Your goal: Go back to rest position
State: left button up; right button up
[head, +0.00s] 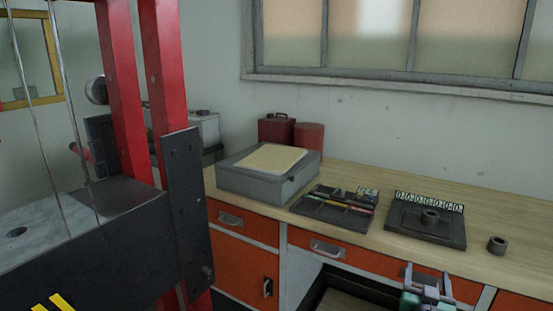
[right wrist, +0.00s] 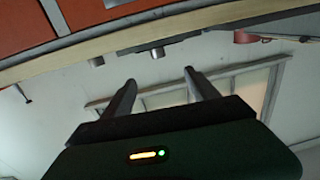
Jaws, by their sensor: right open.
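My right gripper (head: 427,279) shows at the bottom right of the head view, low in front of the workbench's drawers. In the right wrist view, its two fingers (right wrist: 160,79) are spread apart with nothing between them. That view is turned over, with the bench edge (right wrist: 150,40) near the top, apart from the fingers. My left gripper is not in view. A dark grey ring (head: 497,246) stands alone on the wooden benchtop (head: 384,249). A dark square plate (head: 413,233) carries another ring (head: 429,217) and a row of white number tags.
A black tray (head: 310,207) with coloured pieces and a grey box (head: 243,181) stand on the bench. Behind are a red can (head: 277,131) and a red cylinder (head: 308,137). A red-and-black press frame (head: 168,90) fills the left. Orange drawers (head: 240,222) face forward.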

jog(key=s+a+f+n+g+y, duration=0.1)
jog(key=a+f+n+g+y, duration=0.15)
jog(key=a+f+y, duration=0.45)
jog(key=s+a+f+n+g+y, duration=0.1)
jog(key=s+a+f+g, duration=0.2)
jog(key=s+a+f, duration=0.3)
jog(key=s+a+f+n+g, duration=0.2)
jog(key=s+a+f+g, duration=0.15)
jog(key=s, duration=0.45)
jog(key=s+a+f+g, duration=0.2)
jog(key=s+g, duration=0.2)
jog(key=s, duration=0.9)
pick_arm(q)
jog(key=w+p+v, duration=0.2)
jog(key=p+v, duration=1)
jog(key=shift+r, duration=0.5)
pick_arm(e)
notch_tip(320, 180, up, 12)
jog(key=shift+w+d+r, duration=0.15)
jog(key=shift+d, duration=0.15)
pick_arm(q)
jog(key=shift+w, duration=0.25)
pick_arm(e)
jog(key=shift+w, duration=0.1)
